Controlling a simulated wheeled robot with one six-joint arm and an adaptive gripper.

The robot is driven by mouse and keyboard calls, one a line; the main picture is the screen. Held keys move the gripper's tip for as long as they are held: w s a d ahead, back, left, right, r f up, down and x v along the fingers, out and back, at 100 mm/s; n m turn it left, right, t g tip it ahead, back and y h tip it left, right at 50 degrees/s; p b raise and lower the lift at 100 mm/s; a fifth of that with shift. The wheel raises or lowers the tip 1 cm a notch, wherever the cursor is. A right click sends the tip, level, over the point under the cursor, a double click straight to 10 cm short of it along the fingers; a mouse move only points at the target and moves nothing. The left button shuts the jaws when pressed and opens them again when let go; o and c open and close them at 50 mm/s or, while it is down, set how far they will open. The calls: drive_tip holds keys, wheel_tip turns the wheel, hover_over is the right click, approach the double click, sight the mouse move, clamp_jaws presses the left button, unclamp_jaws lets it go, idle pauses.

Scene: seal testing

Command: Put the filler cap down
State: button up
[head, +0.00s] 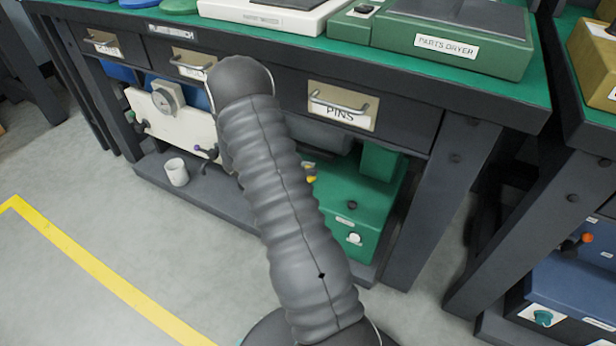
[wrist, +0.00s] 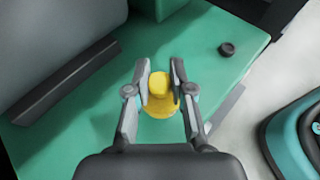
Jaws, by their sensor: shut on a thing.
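My gripper (wrist: 160,76) is shut on the yellow filler cap (wrist: 160,86), with one finger on each side of it. The cap has a narrow top and a wider round base. It is over the flat green top of a green machine (wrist: 88,140); I cannot tell whether it touches that surface. In the head view the green machine (head: 375,205) stands on the low shelf under the bench. A small yellow bit of the cap (head: 311,178) shows beside my arm. My gripper is hidden there behind my arm.
A black knob (wrist: 227,48) stands on the green top, right of the cap. A taller green block (wrist: 170,6) and a grey body (wrist: 55,60) border it. The bench drawer labelled PINS (head: 342,106) is above.

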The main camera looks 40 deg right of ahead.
drive_tip(key=shift+f, duration=1.85)
drive_tip(key=shift+f, duration=0.1)
drive_tip(key=shift+f+b, duration=0.1)
drive_tip(key=shift+b, duration=0.25)
drive_tip(key=o, duration=0.9)
drive_tip(key=shift+c, duration=0.2)
